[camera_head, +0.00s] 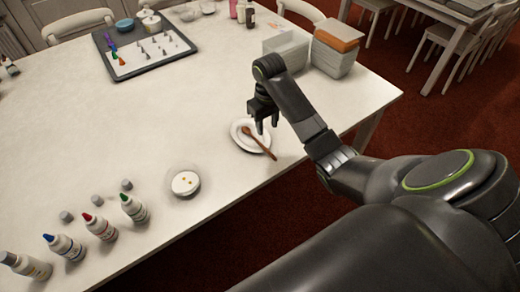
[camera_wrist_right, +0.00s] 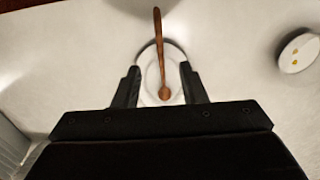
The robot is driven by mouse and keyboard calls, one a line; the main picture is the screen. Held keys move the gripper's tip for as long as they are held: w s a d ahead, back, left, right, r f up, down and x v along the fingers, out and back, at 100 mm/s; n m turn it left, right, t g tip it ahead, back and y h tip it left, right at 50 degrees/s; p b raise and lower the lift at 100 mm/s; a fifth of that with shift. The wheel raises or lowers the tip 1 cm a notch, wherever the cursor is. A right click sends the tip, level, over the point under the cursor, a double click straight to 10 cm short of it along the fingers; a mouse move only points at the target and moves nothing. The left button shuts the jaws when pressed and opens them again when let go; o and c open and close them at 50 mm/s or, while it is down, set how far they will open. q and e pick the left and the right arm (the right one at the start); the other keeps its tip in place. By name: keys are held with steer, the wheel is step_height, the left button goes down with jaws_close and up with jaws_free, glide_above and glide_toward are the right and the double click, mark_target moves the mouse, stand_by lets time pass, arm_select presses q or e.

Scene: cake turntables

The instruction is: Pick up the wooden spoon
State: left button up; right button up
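The wooden spoon (camera_head: 260,143) is brown and lies across a white oval plate (camera_head: 238,136) near the table's right front edge. Its handle reaches over the plate's rim. My right gripper (camera_head: 263,124) is above the plate and the spoon. In the right wrist view the spoon (camera_wrist_right: 159,55) runs lengthwise between the two spread fingers, its bowl low between the fingertips. The fingers (camera_wrist_right: 159,78) are apart and nothing is held. My left gripper is not in view.
A small white bowl with yellow bits (camera_head: 185,183) stands left of the plate. Several dropper bottles (camera_head: 101,227) stand at the front left. A tray of nozzles (camera_head: 145,55) lies at the back.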

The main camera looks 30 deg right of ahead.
steer(key=b, duration=0.5)
glide_above(267, 150)
step_height(267, 150, down, 6)
steer(key=shift+w+f, duration=0.1)
steer(key=shift+f, duration=2.65)
jaws_close()
